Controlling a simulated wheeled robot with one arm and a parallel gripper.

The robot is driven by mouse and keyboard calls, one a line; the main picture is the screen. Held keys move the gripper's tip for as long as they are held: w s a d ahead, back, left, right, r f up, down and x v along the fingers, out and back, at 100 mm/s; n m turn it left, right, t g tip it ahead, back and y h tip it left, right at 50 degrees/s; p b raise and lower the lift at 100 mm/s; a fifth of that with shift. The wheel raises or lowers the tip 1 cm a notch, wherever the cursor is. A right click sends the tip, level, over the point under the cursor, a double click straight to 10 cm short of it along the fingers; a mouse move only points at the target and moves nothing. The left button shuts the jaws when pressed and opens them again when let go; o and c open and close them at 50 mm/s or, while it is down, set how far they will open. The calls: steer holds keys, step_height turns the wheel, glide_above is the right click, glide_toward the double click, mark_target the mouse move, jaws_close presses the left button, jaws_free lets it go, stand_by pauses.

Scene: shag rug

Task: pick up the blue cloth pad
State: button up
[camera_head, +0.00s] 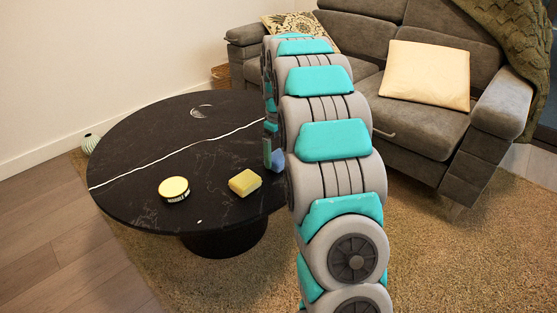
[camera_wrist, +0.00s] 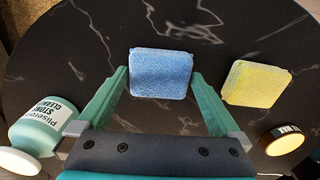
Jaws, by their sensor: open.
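The blue cloth pad (camera_wrist: 161,74) lies flat on the round black table, between and just ahead of my fingertips in the wrist view. In the head view only a part of the pad (camera_head: 277,161) shows beside my arm. My gripper (camera_wrist: 160,80) is open and empty, its green fingers on either side of the pad's near part. I cannot tell how high the fingertips are above the tabletop.
A yellow pad (camera_wrist: 256,83) lies right of the blue one, with a yellow-lidded tin (camera_head: 174,188) further off. A stone cleaner bottle (camera_wrist: 45,125) is at the wrist view's left. The black table (camera_head: 130,140) has clear space at left; a grey sofa (camera_head: 420,125) stands behind.

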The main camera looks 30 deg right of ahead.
steer(key=shift+f, duration=0.55)
steer(key=shift+c, duration=0.2)
steer(key=c, duration=1)
steer(key=shift+o, duration=0.2)
steer(key=shift+r, duration=0.15)
steer(key=shift+r, duration=1.5)
steer(key=shift+s+a+r, duration=0.1)
steer(key=shift+s+r, duration=0.05)
steer(key=shift+r, duration=0.05)
steer(key=s+a, duration=0.2)
steer(key=s, duration=0.5)
steer(key=s+a+r, duration=0.1)
steer(key=s+a, duration=0.1)
steer(key=s, duration=0.6)
steer(key=shift+s+r, duration=0.2)
steer(key=shift+r, duration=0.1)
